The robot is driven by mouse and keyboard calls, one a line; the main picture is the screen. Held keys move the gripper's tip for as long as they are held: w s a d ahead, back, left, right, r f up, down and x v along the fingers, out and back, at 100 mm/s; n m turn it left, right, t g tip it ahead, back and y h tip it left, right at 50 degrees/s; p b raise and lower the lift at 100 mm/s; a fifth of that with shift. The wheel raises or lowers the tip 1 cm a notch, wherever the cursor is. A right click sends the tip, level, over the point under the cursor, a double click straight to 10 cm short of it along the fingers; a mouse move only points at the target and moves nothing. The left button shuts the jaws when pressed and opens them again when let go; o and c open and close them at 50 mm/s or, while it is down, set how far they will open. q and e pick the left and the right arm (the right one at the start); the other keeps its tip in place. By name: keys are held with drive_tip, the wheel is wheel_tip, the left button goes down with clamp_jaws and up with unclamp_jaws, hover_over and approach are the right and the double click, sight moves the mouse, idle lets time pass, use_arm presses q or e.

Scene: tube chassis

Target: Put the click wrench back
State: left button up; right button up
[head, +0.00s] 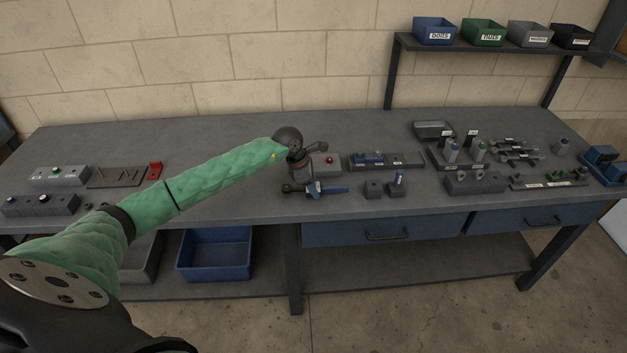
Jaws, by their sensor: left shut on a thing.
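My left gripper (299,172) reaches down over the middle of the bench, at the end of the green-sleeved arm. It is shut on what looks like the click wrench (328,189), a tool with a blue handle pointing right and a dark head at the left. The wrench lies level, close to the bench top near the front edge; I cannot tell whether it touches the bench. The fingertips are small and partly hidden. My right gripper is not in view.
A grey box with a red button (326,165) stands just behind the wrench. Two small dark blocks (374,189) stand to its right. Bare bench (220,191) lies left of the gripper.

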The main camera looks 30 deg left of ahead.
use_arm(q)
drive_tip(key=shift+f, duration=0.5)
drive_tip(key=shift+f, duration=0.15)
drive_tip(key=shift+f+b, duration=0.45)
drive_tip(key=shift+b, duration=0.2)
drive_tip(key=o, duration=1.3)
